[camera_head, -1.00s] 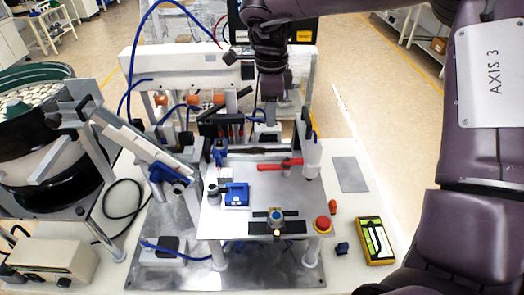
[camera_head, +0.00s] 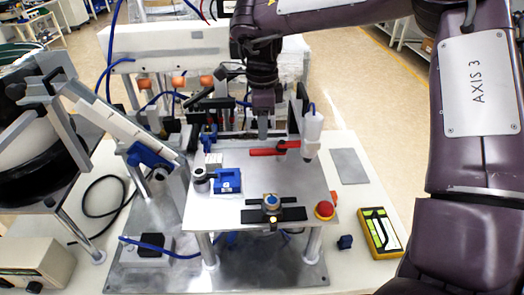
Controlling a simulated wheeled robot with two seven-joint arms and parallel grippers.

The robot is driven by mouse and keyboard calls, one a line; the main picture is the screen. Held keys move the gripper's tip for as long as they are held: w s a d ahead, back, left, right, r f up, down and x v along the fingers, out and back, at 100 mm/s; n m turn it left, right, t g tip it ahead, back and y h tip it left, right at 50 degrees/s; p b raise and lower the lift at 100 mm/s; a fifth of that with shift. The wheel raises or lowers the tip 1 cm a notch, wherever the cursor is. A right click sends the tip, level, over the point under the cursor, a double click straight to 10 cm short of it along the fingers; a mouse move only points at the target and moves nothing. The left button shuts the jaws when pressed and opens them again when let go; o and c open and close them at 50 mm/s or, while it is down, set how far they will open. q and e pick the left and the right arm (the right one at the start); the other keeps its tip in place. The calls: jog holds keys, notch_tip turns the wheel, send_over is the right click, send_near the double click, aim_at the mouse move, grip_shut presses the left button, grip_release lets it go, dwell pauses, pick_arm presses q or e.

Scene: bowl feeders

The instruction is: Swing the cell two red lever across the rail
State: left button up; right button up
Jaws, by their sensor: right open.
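The red lever (camera_head: 270,151) lies roughly level across the back of the raised silver plate (camera_head: 235,208), pointing left from its pivot near the white cylinder. My right gripper (camera_head: 263,136) points down just above and behind the lever. Its fingers are narrow in this view and their gap is hard to see; nothing shows held between them. I cannot tell whether the fingertips touch the lever. My left gripper is not in view.
A blue block (camera_head: 227,180), a black fixture with a round knob (camera_head: 271,203) and a red button (camera_head: 324,209) are on the plate. A white bottle-like cylinder (camera_head: 312,132) stands right of the lever. A yellow device (camera_head: 379,232) lies at right. The bowl feeder (camera_head: 40,150) is at left.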

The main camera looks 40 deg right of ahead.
aim_at(262, 150)
notch_tip(262, 150, down, 7)
jog(key=shift+f+p, duration=0.1)
jog(key=shift+p, duration=0.65)
jog(key=shift+c, duration=0.4)
grip_shut()
